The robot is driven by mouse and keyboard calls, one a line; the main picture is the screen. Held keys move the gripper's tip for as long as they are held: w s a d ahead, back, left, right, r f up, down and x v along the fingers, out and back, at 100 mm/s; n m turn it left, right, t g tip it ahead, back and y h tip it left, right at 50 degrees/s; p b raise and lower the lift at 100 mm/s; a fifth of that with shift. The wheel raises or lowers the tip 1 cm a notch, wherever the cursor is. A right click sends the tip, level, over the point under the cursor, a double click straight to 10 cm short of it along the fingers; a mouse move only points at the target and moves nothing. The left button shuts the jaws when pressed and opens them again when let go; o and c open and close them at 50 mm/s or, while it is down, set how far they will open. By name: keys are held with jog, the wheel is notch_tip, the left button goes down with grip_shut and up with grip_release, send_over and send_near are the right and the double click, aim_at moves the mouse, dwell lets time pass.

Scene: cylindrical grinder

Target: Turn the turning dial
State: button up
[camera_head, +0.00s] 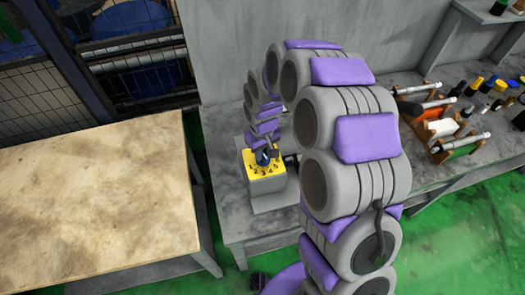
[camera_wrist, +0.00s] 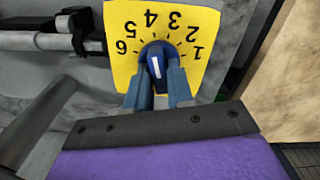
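The turning dial is a dark blue knob with a white mark (camera_wrist: 154,66) on a yellow plate (camera_wrist: 203,22) numbered 1 to 6. The numbers appear upside down in the wrist view, and the white mark runs roughly up and down there. In the head view the dial (camera_head: 262,158) tops a small grey box (camera_head: 264,186), partly hidden by my gripper. My gripper (camera_wrist: 159,82) has its two blue-grey fingers apart at the lower sides of the knob. I cannot tell whether they press on it.
The box stands on a grey workbench (camera_head: 226,200). A beige table (camera_head: 90,200) is at the left, with a gap between them. Racks of tools and bottles (camera_head: 455,125) sit at the right. A grey bar with a black clamp (camera_wrist: 50,40) is left of the plate.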

jog(key=o, duration=0.3)
jog(key=shift+r, duration=0.1)
notch_tip(320, 180, up, 17)
jog(key=shift+w+a+r+p, duration=0.1)
jog(key=shift+a+p, duration=0.05)
jog(key=shift+p, duration=1.1)
jog(key=s+d+r+m, duration=0.1)
jog(key=s+d, duration=0.4)
jog(key=s, duration=0.5)
jog(key=s+d+m+g, duration=0.1)
jog(key=s+d+m, duration=0.2)
jog(key=s, duration=0.8)
jog(key=s+d+r+m, duration=0.1)
jog(key=s+d+m, duration=0.1)
jog(key=s+d, duration=0.4)
jog(key=shift+s+d+r+g+b, duration=0.15)
jog(key=shift+s+g+b, duration=0.05)
jog(key=shift+s, duration=1.2)
jog(key=shift+s+d+r+g+b, duration=0.15)
jog(key=shift+s+g+b, duration=0.05)
jog(key=shift+s, duration=1.15)
